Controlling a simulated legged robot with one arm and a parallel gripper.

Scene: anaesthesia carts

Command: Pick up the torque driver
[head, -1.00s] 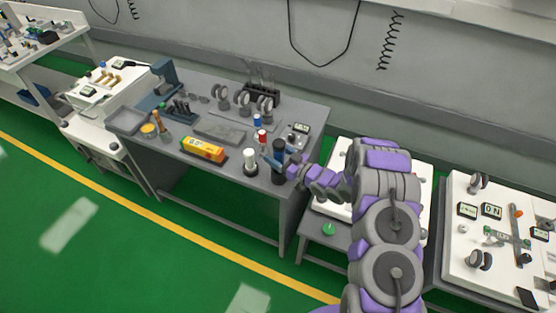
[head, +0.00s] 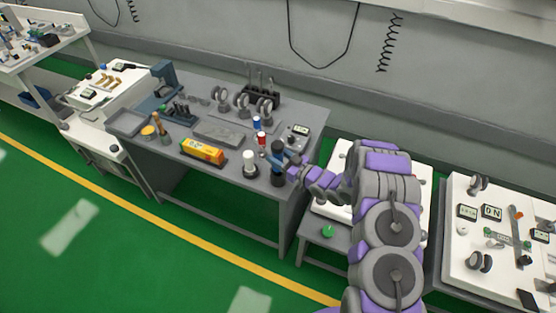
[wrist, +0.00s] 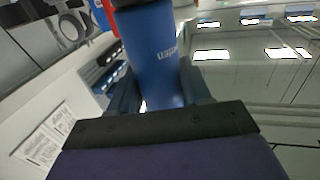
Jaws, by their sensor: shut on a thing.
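The torque driver shows as a blue cylinder with pale lettering (wrist: 155,55) in the wrist view, with a dark end at the top. My gripper (wrist: 160,95) is shut on it, with one dark finger on each side. In the head view my gripper (head: 281,160) is at the right front part of the grey bench.
A white cylinder (head: 250,164) stands close to the left of my gripper. A yellow box (head: 203,151) lies further left on the grey bench (head: 225,179). A white panel table (head: 497,240) stands at right.

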